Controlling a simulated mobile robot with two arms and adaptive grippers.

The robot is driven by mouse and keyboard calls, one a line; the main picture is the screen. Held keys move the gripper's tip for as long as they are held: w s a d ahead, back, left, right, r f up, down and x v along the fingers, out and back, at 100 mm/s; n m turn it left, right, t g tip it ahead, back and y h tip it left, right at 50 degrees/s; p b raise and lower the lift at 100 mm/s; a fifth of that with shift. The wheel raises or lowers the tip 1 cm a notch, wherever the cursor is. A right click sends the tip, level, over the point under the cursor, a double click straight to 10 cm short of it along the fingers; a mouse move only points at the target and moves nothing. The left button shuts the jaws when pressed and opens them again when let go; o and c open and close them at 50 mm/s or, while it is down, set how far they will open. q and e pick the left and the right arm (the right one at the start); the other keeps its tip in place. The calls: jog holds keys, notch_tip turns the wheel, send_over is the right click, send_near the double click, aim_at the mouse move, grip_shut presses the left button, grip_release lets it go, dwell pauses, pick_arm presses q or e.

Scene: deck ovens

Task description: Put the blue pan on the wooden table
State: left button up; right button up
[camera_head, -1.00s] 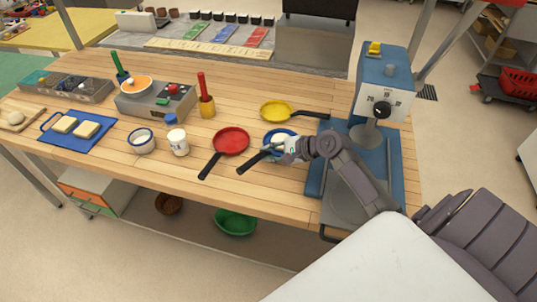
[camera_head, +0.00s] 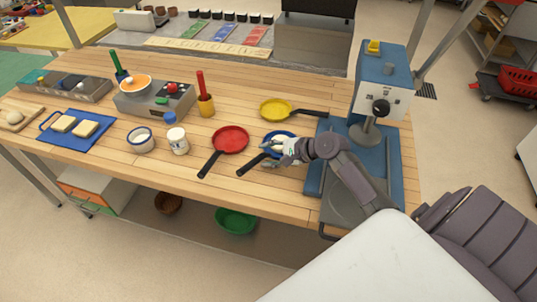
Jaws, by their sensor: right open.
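The blue pan (camera_head: 270,137) lies on the wooden table (camera_head: 215,173), right of a red pan, its black handle pointing to the lower left. My right gripper (camera_head: 268,153) is open at the pan, over its near side and the inner end of the handle. The gripper and wrist hide much of the pan's right part. I cannot tell whether the fingers touch the handle. My left gripper is not in view.
A red pan (camera_head: 231,139) lies to the left and a yellow pan (camera_head: 277,110) behind. A blue machine (camera_head: 380,85) stands to the right. White containers (camera_head: 177,141) stand left of the red pan. The table's front strip is clear.

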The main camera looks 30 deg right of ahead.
jog(key=b+v, duration=0.1)
jog(key=v, duration=1.1)
